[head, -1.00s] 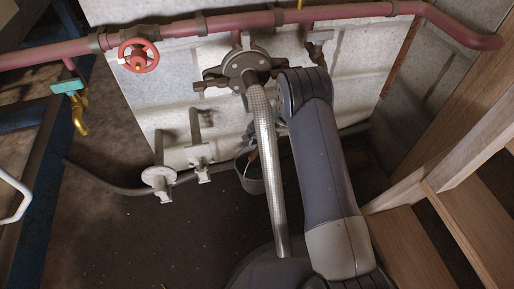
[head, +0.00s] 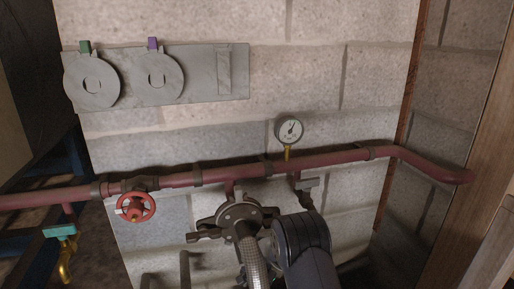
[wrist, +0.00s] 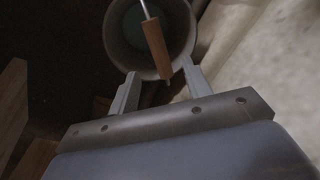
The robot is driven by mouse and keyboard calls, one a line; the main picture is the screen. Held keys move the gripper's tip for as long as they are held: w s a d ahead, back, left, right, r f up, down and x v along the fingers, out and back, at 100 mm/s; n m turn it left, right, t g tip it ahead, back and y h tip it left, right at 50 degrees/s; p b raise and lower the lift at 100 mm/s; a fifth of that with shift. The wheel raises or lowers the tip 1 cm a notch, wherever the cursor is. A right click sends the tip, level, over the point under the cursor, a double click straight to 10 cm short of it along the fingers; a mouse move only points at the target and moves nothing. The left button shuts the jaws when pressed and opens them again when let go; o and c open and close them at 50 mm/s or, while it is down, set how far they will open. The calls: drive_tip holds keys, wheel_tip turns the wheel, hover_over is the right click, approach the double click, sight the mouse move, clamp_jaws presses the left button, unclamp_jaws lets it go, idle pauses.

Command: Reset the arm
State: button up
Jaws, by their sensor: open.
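My gripper (wrist: 158,70) is open in the wrist view, its two pale fingers spread apart. Beyond them is a round grey bucket (wrist: 113,35). A tool with a wooden handle (wrist: 155,45) and thin metal shaft shows against the bucket's mouth. The handle lies between the fingers in the picture, but nothing is clamped. In the head view my arm (head: 302,245) rises at the bottom centre, beside the braided hose (head: 256,265). My gripper is out of sight there.
A red pipe (head: 225,174) with a red handwheel (head: 135,207) crosses the block wall. A gauge (head: 289,131) stands on it. Above left is a grey plate (head: 208,90) with two round discs, tagged green and purple. A dark flange (head: 240,216) is close to my arm. Wooden boards stand at right.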

drive_tip(key=f+b, duration=0.1)
drive_tip(key=f, duration=0.2)
drive_tip(key=a+f+b, duration=0.1)
drive_tip(key=f, duration=0.2)
drive_tip(key=f+b, duration=0.1)
drive_tip(key=f, duration=0.2)
drive_tip(key=shift+w+a+b, duration=0.3)
drive_tip(key=shift+w, duration=0.1)
drive_tip(key=shift+r+p, duration=0.55)
drive_tip(key=shift+r, duration=0.2)
drive_tip(key=shift+f, duration=0.15)
